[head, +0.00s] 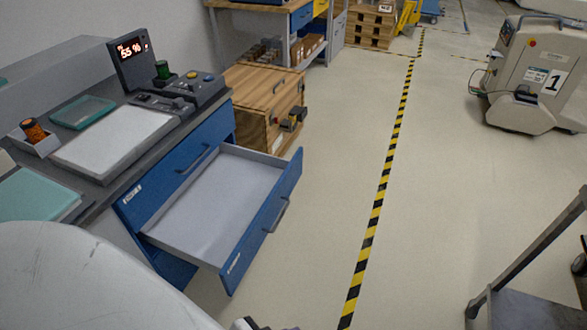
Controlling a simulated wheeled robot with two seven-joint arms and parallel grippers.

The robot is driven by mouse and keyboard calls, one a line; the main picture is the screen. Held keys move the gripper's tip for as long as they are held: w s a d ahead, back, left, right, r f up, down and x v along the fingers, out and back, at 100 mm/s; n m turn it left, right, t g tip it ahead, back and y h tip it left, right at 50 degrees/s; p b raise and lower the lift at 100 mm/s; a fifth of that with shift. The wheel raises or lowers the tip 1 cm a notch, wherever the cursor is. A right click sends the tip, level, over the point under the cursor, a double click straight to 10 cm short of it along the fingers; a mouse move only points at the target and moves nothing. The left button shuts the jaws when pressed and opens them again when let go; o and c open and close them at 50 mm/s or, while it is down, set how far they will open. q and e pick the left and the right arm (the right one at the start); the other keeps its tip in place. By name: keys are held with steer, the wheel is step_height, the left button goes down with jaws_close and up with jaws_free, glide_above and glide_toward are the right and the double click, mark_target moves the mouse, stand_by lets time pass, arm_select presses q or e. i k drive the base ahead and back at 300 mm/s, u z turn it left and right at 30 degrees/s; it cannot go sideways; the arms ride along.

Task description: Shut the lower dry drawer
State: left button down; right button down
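The lower drawer (262,228) of the blue bench unit is pulled well out toward the lower right. Its front is blue with a dark bar handle (278,214) and a small white label too small to read. Its grey inside looks empty where I see it. The upper drawer (188,160) above it is shut. My white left arm fills the lower left corner. A small dark and white part, probably of my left gripper (250,324), shows at the bottom edge, apart from the drawer front; its fingers are cut off. My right gripper is out of view.
The bench top (84,185) holds a control console (178,98), a pale tray and an orange spool. A wooden crate (262,100) stands just behind the drawer. Floor right of the drawer is clear up to a striped line (377,206); a cart (530,298) is lower right.

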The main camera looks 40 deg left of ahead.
mark_target(218, 221)
steer(key=u, duration=0.95)
steer(key=i, duration=1.05)
steer(key=u, duration=1.1)
